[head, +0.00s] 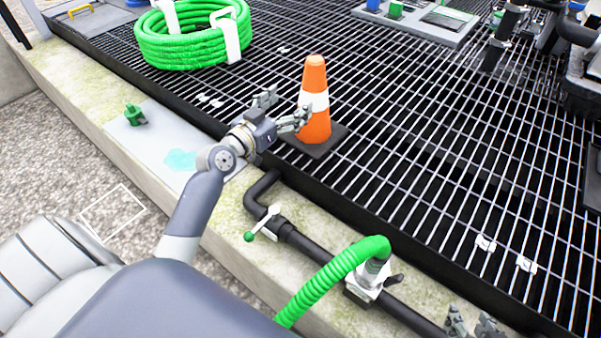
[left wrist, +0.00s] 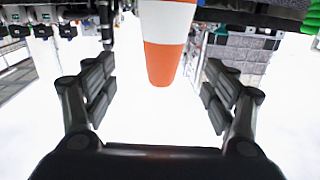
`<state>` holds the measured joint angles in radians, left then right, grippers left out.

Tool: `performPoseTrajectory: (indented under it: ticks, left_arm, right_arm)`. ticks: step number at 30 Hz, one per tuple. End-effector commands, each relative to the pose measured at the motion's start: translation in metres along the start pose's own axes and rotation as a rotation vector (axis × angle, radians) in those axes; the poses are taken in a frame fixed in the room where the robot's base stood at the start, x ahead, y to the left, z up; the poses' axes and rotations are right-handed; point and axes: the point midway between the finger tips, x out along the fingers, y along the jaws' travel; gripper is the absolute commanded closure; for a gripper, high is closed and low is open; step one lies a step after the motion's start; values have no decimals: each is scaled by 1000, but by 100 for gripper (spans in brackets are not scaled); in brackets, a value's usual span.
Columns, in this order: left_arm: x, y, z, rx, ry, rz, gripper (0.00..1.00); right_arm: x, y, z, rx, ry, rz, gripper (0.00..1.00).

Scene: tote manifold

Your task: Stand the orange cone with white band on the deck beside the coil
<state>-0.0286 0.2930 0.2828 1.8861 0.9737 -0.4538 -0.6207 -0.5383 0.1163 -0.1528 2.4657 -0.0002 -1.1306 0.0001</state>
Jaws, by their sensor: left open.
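The orange cone with white band (head: 317,128) stands upright on its black square base on the dark grating deck (head: 400,150), near the deck's front edge. The green coil (head: 190,48) with white straps lies on the deck at the upper left, apart from the cone. My left gripper (head: 285,108) is open just left of the cone, its fingers to either side. In the left wrist view the cone (left wrist: 163,60) shows between the spread fingers (left wrist: 158,95), with gaps on both sides. My right gripper (head: 472,324) shows only its parted fingertips at the bottom edge, empty.
A concrete kerb carries a black pipe (head: 315,250), a green-handled valve (head: 262,224) and a green hose (head: 330,280). Grating between coil and cone is largely clear. Equipment stands at the upper right.

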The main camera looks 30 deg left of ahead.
Motion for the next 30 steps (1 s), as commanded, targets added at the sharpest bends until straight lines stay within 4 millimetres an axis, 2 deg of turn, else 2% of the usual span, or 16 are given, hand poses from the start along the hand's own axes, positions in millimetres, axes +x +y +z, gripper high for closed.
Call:
performPoseTrajectory:
  ticks: [2,5,9,13,18,21,25,30]
  left_arm:
    - [-6,22,16,9,-49,35,22]
    - [-24,66,48,30,-159,100,22]
    - [-74,138,99,62,-373,178,22]
    - [-128,182,129,72,-551,186,22]
    - [-183,205,143,63,-704,131,22]
    - [-200,209,144,55,-749,101,22]
    - [-209,209,144,51,-771,81,22]
    - [-209,209,144,51,-772,80,22]
  right_arm:
    - [0,0,0,0,0,0,60]
    - [0,0,0,0,0,0,60]
    - [0,0,0,0,1,0,60]
    - [0,0,0,0,1,0,60]
    - [0,0,-1,0,2,0,60]
    - [0,0,-1,0,3,0,60]
    - [0,0,-1,0,3,0,60]
    - [0,0,-1,0,3,0,60]
